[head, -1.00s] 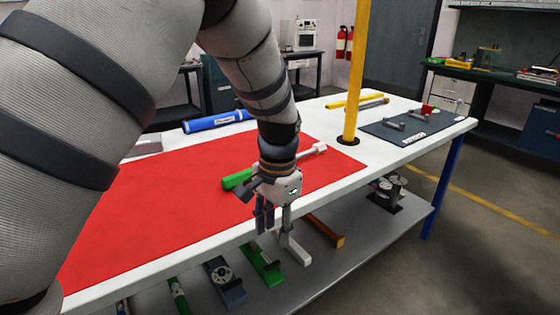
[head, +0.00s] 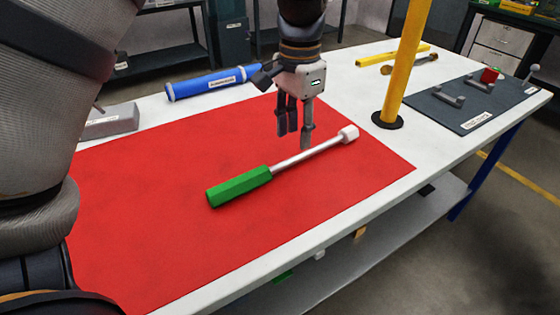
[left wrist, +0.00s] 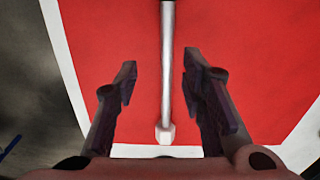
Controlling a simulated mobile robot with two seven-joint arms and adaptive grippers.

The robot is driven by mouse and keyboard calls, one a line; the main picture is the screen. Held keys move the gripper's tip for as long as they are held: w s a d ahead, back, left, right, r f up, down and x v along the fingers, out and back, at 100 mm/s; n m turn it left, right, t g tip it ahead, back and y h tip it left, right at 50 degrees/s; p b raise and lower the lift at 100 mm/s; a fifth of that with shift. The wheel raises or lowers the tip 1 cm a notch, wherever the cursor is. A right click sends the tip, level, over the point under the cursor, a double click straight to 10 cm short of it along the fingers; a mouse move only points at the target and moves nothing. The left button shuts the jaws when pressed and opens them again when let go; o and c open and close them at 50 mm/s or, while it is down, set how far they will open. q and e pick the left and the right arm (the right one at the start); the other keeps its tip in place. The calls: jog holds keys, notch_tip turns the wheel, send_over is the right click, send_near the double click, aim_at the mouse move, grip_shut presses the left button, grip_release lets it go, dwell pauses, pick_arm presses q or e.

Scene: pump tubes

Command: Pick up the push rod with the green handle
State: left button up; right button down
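The push rod (head: 300,156) lies on the red mat (head: 150,215). It has a green handle (head: 239,187) at its lower left and a white end piece at its upper right. My left gripper (head: 294,140) points down above the mat, close to the rod's metal shaft. In the left wrist view, the rod's shaft (left wrist: 167,70) runs between the two open fingers of my left gripper (left wrist: 161,90), with the white end near the bottom. The fingers appear apart from the rod, and the green handle is outside that view. My right gripper is not in view.
A yellow post (head: 405,65) rises from a black base right of the mat. A blue tube (head: 212,82) and a grey block (head: 110,122) lie behind the mat. Yellow rods (head: 405,60) and a dark tray (head: 470,105) are at the right.

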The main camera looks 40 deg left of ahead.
aim_at(292, 158)
pick_arm(q)
jog(key=f, duration=0.5)
jog(key=a+f, duration=0.1)
jog(key=f, duration=0.1)
jog(key=shift+w+f, duration=0.15)
jog(key=shift+f, duration=0.05)
jog(key=shift+r, duration=0.1)
grip_shut()
